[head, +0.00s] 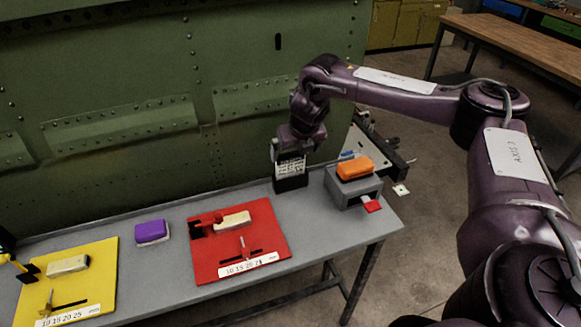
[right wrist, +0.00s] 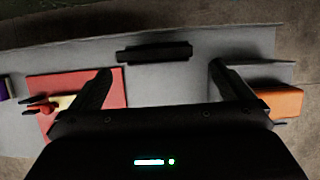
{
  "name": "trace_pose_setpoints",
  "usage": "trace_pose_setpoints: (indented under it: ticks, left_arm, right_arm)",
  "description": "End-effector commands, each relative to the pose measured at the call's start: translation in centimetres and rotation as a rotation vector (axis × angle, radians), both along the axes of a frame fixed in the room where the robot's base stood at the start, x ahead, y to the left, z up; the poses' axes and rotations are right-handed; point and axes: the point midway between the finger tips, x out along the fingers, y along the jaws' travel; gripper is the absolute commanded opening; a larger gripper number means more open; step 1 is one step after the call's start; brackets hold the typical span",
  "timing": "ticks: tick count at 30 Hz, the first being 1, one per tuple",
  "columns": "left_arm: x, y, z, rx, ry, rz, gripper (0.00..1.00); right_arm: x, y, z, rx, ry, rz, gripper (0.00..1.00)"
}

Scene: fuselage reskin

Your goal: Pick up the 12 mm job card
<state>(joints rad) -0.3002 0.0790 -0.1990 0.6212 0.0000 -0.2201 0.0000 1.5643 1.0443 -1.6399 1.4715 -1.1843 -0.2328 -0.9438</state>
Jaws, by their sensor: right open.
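A white card (head: 290,167) with lines of print stands in a black holder (head: 291,184) at the back of the grey bench. The print is too small to read, so I cannot tell its size marking. In the right wrist view the holder (right wrist: 153,53) is a dark bar ahead of the fingers, around the middle of the gap. My right gripper (head: 295,152) is open and empty, close to the card in the head view. Its two fingers (right wrist: 162,88) stand wide apart in the wrist view.
A red fixture (head: 273,222) and a yellow fixture (head: 102,267) lie on the bench (head: 158,279). A purple block (head: 152,231) sits between them. An orange block (head: 354,168) rests on a grey box (head: 346,187) at right. The green riveted panel (head: 120,80) rises behind.

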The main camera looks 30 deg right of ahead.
Motion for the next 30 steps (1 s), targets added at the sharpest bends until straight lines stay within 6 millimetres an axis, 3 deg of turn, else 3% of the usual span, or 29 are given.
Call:
trace_pose_setpoints:
  ticks: [8, 12, 20, 30]
  left_arm:
    - [0.0, 0.1, 2.3, 0.001, 0.001, 0.0, 0.4]
    - [0.0, 0.1, 2.4, 0.001, 0.001, -0.001, 0.4]
    - [0.0, 0.1, 2.3, 0.001, 0.001, -0.001, 0.4]
    - [-0.1, 0.1, 2.3, 0.002, 0.002, -0.002, 0.4]
  right_arm:
    - [2.2, 0.1, -2.8, -0.002, 0.002, 0.001, 1.0]
    - [2.7, -0.1, -4.6, -0.001, -0.001, 0.0, 1.0]
    - [2.9, -0.1, -5.0, 0.001, -0.003, -0.001, 1.0]
    - [2.9, -0.1, -5.0, 0.001, -0.003, -0.001, 0.59]
